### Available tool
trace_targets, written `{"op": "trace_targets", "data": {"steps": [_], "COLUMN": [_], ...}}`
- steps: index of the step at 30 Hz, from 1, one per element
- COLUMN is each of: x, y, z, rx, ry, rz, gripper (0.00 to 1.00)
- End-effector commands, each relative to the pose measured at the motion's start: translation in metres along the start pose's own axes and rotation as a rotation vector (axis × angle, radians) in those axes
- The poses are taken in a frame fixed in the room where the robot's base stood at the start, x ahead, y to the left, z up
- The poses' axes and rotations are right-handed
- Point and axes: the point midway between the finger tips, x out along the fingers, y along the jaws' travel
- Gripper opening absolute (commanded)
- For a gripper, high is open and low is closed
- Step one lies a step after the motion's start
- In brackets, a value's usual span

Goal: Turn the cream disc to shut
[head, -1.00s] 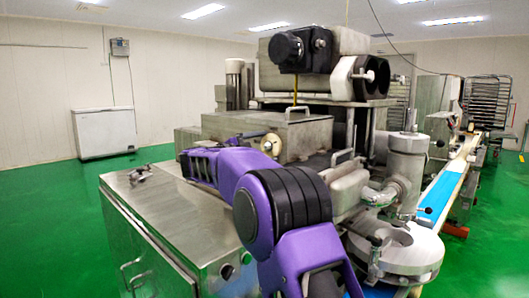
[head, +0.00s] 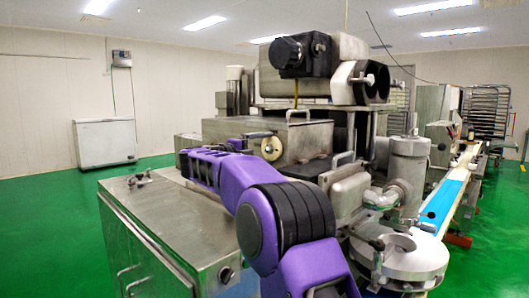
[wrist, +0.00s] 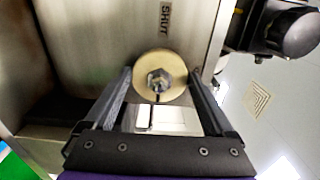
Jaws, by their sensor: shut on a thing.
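The cream disc (wrist: 173,66) is round, with a metal hex nut at its centre. It is mounted on the grey metal face of the machine. A dark line shows on it below the nut in the wrist view. The word SHUT (wrist: 166,20) is marked on the metal above the disc, to its upper right. My gripper (wrist: 160,76) has one finger on each side of the disc, closed on its rim. In the head view the disc (head: 271,148) shows on the machine's side, beyond my purple arm; the fingers are partly hidden there.
A black knob (wrist: 290,32) sticks out at the upper right of the wrist view. A metal cabinet (head: 150,215) stands at the front left. A round hopper plate (head: 415,262) and a blue conveyor (head: 443,200) lie to the right.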

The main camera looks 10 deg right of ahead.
Motion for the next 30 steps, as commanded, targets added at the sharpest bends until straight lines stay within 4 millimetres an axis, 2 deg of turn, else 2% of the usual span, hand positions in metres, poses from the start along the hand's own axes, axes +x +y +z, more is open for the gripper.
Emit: {"op": "trace_targets", "data": {"steps": [10,11,12,13,23,26,30], "x": [0.0,0.0,0.0,0.0,-0.007,-0.021,-0.053], "y": [0.001,0.001,0.001,0.001,0.0,0.0,0.0], "z": [0.0,0.0,0.0,0.0,0.001,0.001,0.002], "rx": [0.005,0.005,0.005,0.005,0.004,0.004,0.003], "ry": [0.0,0.0,0.0,0.0,-0.002,-0.004,-0.006], "rz": [0.003,0.003,0.003,0.003,0.002,0.002,0.002], "gripper": [0.33,0.9,0.98,1.0,1.0,1.0,1.0]}}
